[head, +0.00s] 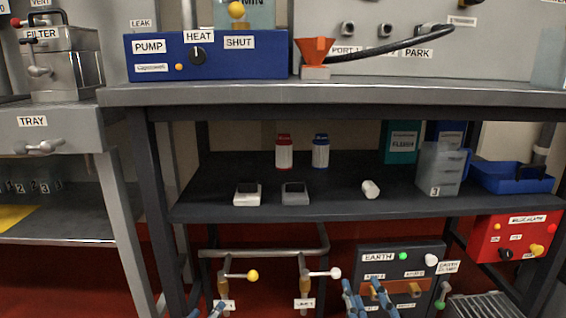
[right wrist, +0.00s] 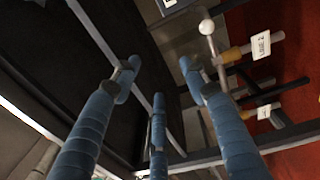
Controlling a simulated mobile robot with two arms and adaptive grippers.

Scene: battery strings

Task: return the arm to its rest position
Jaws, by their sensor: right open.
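My right gripper (head: 364,295) shows at the bottom of the head view, in front of the lower part of the EARTH panel (head: 385,257). In the right wrist view its blue fingers (right wrist: 160,90) are spread apart with nothing between them. A lever with a white ball (right wrist: 207,27) shows beyond the right-hand finger; whether they touch is unclear. My left gripper (head: 207,312) shows only as blue fingertips at the bottom edge, near the yellow-knobbed valve (head: 240,275); the rest is cut off.
Above is the dark shelf (head: 330,208) with small bottles and boxes, under the grey bench (head: 330,94). A white-knobbed valve (head: 320,273) stands left of my right gripper on the pipe frame (head: 265,253). A red box (head: 512,235) hangs at right. Table legs (head: 130,235) stand at left.

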